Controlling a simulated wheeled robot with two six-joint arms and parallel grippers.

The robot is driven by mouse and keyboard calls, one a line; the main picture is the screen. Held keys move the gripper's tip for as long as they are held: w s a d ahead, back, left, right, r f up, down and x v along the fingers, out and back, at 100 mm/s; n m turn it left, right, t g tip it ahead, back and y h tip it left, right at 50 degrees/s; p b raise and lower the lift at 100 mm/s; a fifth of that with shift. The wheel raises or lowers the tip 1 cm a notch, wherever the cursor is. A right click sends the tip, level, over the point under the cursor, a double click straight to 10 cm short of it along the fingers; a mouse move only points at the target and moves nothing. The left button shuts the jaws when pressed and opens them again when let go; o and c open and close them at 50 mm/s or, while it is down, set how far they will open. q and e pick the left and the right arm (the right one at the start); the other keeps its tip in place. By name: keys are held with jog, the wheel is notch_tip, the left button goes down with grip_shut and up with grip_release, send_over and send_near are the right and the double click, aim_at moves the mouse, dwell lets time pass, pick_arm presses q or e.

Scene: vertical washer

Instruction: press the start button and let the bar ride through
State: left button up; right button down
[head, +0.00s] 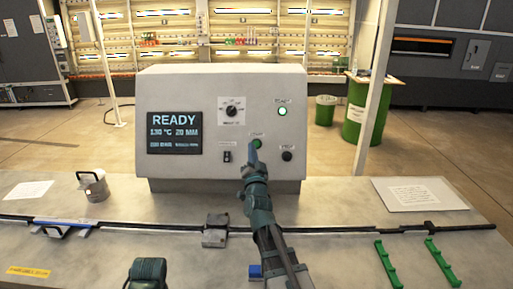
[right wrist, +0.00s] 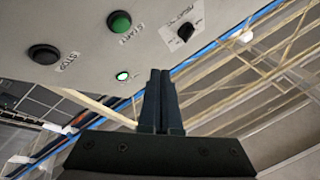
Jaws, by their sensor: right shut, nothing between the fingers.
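A grey control box (head: 220,85) stands on the table, its screen (head: 174,132) reading READY. The green start button (head: 257,143) is on its front; it also shows in the right wrist view (right wrist: 119,22). The black stop button (head: 287,156) is to its right. My right gripper (head: 252,150) is shut and empty, its tips at the start button in the head view; I cannot tell whether they touch it. In the right wrist view its fingers (right wrist: 160,75) appear below the button. A long thin dark bar (head: 150,227) runs across the table.
A small grey block (head: 215,232) sits on the bar's line. Green racks (head: 388,264) lie at the front right. A metal cup (head: 94,186) stands at the left and a flat plate (head: 415,194) at the right. A green lamp (head: 282,111) is lit on the box.

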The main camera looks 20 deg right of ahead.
aim_at(257, 144)
jog(key=shift+s+d+r+m+h, duration=0.2)
jog(key=shift+d+r+m+h, duration=0.1)
jog(key=shift+d+h, duration=0.15)
jog(key=shift+w+d, duration=0.1)
jog(key=shift+w, duration=0.05)
jog(key=w+d+f+b, duration=0.3)
jog(key=w+f+b, duration=0.1)
jog(key=w, duration=0.3)
jog(key=shift+d, duration=0.15)
jog(key=shift+y, duration=0.25)
dwell(1.8)
jog(key=shift+w+d+f, duration=0.15)
jog(key=shift+w, duration=0.1)
